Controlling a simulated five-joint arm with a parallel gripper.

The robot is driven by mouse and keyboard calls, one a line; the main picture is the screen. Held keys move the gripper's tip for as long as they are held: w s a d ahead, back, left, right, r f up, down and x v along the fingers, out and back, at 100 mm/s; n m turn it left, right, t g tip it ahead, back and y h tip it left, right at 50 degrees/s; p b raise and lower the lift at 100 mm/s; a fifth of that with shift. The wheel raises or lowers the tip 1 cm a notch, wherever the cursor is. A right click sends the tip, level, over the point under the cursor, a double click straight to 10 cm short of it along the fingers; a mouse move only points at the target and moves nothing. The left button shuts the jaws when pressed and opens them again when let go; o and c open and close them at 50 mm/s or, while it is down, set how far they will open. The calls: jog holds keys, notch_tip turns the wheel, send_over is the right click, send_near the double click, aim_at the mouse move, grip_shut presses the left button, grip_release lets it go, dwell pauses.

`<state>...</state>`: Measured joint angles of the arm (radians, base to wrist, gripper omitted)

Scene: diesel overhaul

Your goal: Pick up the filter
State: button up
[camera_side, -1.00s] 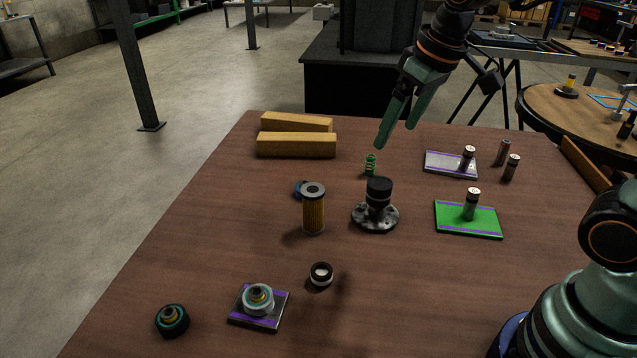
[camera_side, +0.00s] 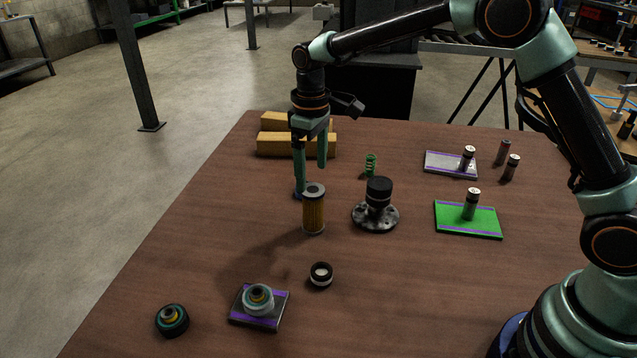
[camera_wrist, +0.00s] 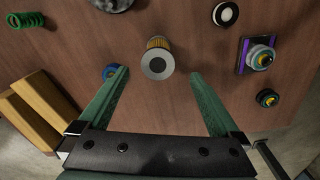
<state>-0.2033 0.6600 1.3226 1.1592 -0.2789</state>
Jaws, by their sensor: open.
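The filter (camera_side: 313,212) is a yellow pleated cylinder with a grey end cap, standing upright on the brown table. My gripper (camera_side: 311,178) is open and empty, pointing down just behind and above the filter in the side view. My gripper's two green fingers also show in the wrist view (camera_wrist: 159,75), spread wide apart. The fingers do not appear to hold the filter. A small blue ring (camera_wrist: 110,71) lies by the left fingertip and is mostly hidden in the side view.
A black-capped part on a round flange (camera_side: 377,212) stands right of the filter. A green spring (camera_side: 370,165) and wooden blocks (camera_side: 297,145) are behind. A black-and-white ring (camera_side: 321,274) lies in front. Green (camera_side: 468,228) and white (camera_side: 440,164) plates sit at right.

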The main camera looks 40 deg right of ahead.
aim_at(314, 209)
jog(key=f, duration=1.1)
jog(key=shift+d, duration=0.2)
jog(key=shift+c, duration=0.3)
jog(key=c, duration=1.5)
